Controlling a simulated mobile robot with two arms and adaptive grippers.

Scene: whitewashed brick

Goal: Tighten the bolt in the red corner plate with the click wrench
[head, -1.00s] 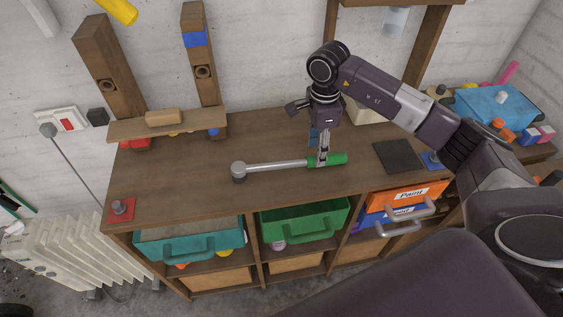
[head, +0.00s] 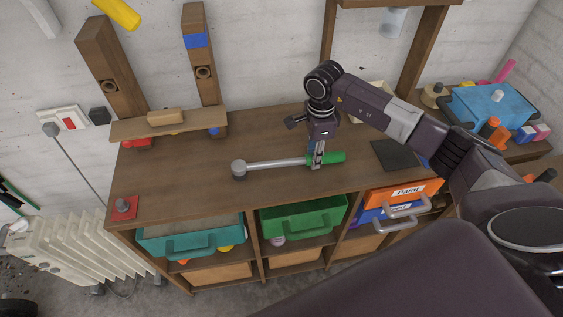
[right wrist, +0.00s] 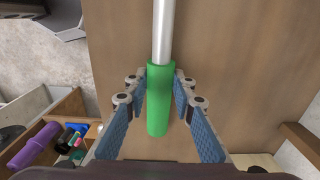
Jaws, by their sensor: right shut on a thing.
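The click wrench (head: 280,164) lies across the wooden bench top, its round grey head to the left and its green handle to the right. My right gripper (head: 315,163) points down over the handle and is shut on it near the shaft end. In the right wrist view the blue-padded fingers stand on both sides of the green handle (right wrist: 157,105). The red corner plate (head: 131,212) lies at the bench's front left corner, with a grey bolt (head: 122,204) standing in it. The left gripper is not in view.
A dark square pad (head: 397,155) lies right of the wrench. A shelf board with a wooden block (head: 166,118) is at the back left. The bench top between wrench and red plate is clear. A blue bin (head: 488,104) stands at the far right.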

